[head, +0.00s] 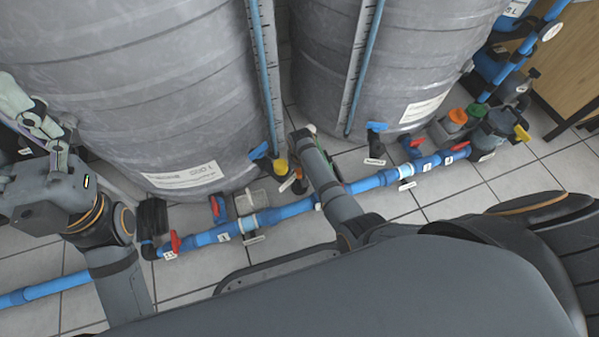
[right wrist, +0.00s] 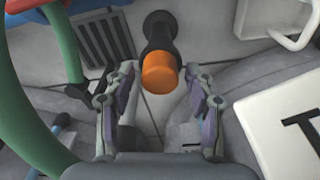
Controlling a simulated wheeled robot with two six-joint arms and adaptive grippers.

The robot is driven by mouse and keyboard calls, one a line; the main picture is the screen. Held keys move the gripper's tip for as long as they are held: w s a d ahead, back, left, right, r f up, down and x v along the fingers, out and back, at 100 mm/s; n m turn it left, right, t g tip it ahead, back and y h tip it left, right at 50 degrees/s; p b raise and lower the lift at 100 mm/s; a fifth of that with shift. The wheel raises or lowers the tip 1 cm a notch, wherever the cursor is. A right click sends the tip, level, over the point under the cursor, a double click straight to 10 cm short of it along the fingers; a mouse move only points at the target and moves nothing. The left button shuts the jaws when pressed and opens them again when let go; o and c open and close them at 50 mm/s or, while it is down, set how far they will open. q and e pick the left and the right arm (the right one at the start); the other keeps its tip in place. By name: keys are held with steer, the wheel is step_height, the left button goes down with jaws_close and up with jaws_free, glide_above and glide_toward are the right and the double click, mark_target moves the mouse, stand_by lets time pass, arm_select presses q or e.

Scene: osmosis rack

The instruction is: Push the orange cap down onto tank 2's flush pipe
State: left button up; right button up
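In the right wrist view, an orange cap (right wrist: 158,72) sits at the near end of a short black flush pipe (right wrist: 158,28). How far down it is seated I cannot tell. My right gripper (right wrist: 160,82) is open, with one finger on each side of the cap and gaps between. The fingers hold nothing. In the head view, a small orange cap (head: 298,173) shows beside my right forearm, between the two tanks; the right fingers are hardly distinguishable there. My left gripper (head: 32,112) is at the far left, partly cut off, its opening unclear.
Two large grey tanks (head: 130,80) (head: 420,60) stand at the back. A blue pipe run (head: 290,209) with red-handled valves (head: 176,242) crosses the tiled floor in front. In the wrist view, a green hose (right wrist: 28,120) lies left and a white label plate (right wrist: 290,125) right.

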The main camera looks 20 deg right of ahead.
steer(key=c, duration=0.6)
